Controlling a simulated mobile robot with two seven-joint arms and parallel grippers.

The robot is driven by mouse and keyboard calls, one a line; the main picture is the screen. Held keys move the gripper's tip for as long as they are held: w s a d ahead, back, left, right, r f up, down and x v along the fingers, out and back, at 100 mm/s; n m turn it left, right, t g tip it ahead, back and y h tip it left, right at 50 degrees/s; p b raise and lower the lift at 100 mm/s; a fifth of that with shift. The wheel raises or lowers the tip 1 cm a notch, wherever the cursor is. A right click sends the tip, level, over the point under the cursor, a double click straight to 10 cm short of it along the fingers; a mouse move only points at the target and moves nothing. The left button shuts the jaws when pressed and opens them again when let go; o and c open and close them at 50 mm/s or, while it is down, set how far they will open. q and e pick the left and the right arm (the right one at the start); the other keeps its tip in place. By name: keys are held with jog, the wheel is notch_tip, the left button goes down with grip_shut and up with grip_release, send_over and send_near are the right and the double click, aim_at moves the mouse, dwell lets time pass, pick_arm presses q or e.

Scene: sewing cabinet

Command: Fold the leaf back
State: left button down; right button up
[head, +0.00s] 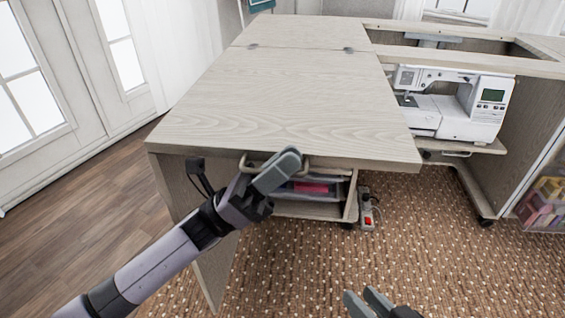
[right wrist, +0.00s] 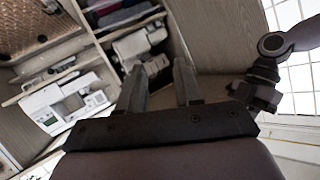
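The leaf (head: 290,100) is a pale wood-grain panel lying flat. A seam with two small metal hinges (head: 348,50) joins it to the fixed top (head: 300,32) behind. My left gripper (head: 288,162) is at the middle of the leaf's front edge, overlapping it in the head view; contact and finger gap are unclear. My right gripper (head: 368,300) is low at the bottom of the head view, apart from the leaf. In the right wrist view its two fingers (right wrist: 160,75) are spread with nothing visibly between them.
A white sewing machine (head: 455,103) sits in the cabinet bay at right. Under the leaf is a shelf unit (head: 310,210) with trays. A power strip (head: 367,213) stands on the patterned carpet (head: 440,240). A clear bin (head: 545,205) is at far right. Open floor lies in front.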

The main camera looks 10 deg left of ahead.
jog(key=shift+r, duration=0.1)
